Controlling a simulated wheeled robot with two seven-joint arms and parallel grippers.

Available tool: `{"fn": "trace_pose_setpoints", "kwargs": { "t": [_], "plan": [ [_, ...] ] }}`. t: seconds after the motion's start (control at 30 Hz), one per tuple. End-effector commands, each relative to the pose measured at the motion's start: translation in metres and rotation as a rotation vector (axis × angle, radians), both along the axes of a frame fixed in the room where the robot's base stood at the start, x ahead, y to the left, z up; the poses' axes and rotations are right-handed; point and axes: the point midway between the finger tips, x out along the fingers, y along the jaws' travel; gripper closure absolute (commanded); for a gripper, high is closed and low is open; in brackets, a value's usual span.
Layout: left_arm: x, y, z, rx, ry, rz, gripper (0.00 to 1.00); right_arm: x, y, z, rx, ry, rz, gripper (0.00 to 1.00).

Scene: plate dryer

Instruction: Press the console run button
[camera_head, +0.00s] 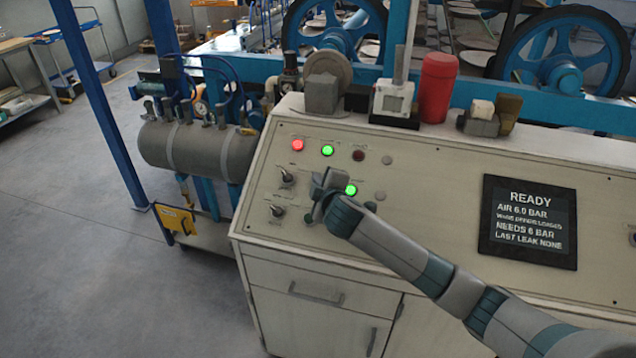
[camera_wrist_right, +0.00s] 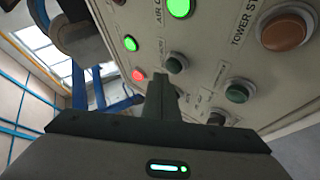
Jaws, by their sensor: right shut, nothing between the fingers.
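The cream console (camera_head: 430,185) has a sloped panel with lamps, knobs and buttons. My right gripper (camera_head: 322,188) is over its left part, shut and empty, next to a lit green lamp (camera_head: 351,189). Another dark green button (camera_wrist_right: 237,92) and a brown-red button (camera_wrist_right: 290,28) lie to the right. Whether the fingertips touch the panel cannot be told. The small labels are too blurred to show which button is run. My left gripper is not in view.
A black display (camera_head: 528,222) reads READY and AIR 6.0 BAR. Black knobs (camera_head: 286,176) sit left of the gripper. A red cylinder (camera_head: 438,87) and small fixtures stand along the console's back edge. A grey air tank (camera_head: 197,148) is at the left.

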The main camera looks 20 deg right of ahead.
Motion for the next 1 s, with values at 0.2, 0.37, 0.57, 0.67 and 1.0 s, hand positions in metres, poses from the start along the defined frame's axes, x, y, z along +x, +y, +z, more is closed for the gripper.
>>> {"fn": "trace_pose_setpoints", "kwargs": {
  "t": [0.2,0.37,0.57,0.67,1.0],
  "plan": [
    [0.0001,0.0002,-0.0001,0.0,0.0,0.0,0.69,0.0002,-0.0002,-0.0004,0.0,0.0,0.0,1.0],
    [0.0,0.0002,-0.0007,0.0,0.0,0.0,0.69,0.0016,-0.0014,-0.0039,0.0,0.0,-0.001,1.0],
    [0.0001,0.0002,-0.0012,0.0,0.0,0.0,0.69,0.0035,-0.0026,-0.0071,0.0,0.0,0.0,1.0],
    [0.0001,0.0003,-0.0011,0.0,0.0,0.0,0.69,0.0035,-0.0025,-0.007,0.0,0.0,0.0,1.0],
    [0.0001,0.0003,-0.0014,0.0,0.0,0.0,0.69,0.0037,-0.0025,-0.0077,0.0,0.0,0.0,1.0]
  ]
}}
